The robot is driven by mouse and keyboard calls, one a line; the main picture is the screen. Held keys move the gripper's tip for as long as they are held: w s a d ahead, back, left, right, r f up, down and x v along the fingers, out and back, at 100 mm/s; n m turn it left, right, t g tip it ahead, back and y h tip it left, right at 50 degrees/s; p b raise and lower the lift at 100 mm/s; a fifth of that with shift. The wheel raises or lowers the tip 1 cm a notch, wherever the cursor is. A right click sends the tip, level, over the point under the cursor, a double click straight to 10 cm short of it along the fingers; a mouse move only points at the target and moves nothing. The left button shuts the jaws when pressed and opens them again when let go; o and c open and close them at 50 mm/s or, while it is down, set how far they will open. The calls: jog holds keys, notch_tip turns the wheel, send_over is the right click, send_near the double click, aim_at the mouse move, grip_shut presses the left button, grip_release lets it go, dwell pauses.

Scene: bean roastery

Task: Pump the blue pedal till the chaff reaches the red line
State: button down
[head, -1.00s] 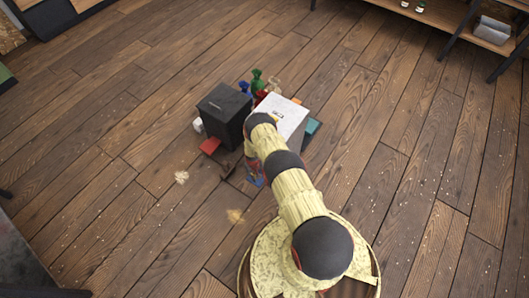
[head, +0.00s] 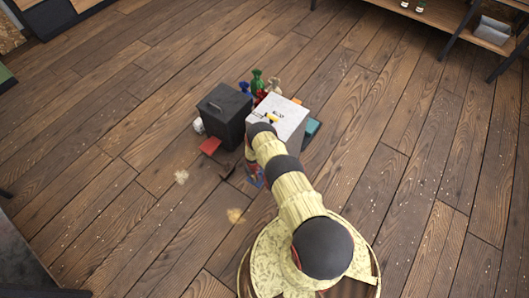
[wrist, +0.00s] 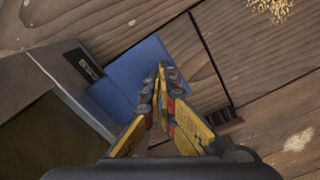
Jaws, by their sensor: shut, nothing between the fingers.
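The blue pedal (wrist: 125,72) is a flat blue plate at the foot of a grey box (wrist: 38,95) in the wrist view. My gripper (wrist: 162,68) is shut and empty, its fingertips over the pedal's right part in that view. I cannot tell whether they touch it. The box's face has a dark label and a dark olive panel (wrist: 48,140). In the head view, my arm hides most of the gripper and part of the white-topped box (head: 290,112). No red line or chaff level is readable.
A dark box (head: 224,118) with a red plate (head: 210,146) stands beside the white-topped one. Several small coloured sacks (head: 258,80) are behind them. A teal plate (head: 313,127) is at the right. Pale debris (head: 181,177) lies on the wooden floor, otherwise open around.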

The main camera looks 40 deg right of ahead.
jog(key=shift+s+f, duration=0.1)
jog(key=shift+f, duration=1.15)
jog(key=shift+r+p, duration=2.9)
jog(key=shift+r, duration=1.65)
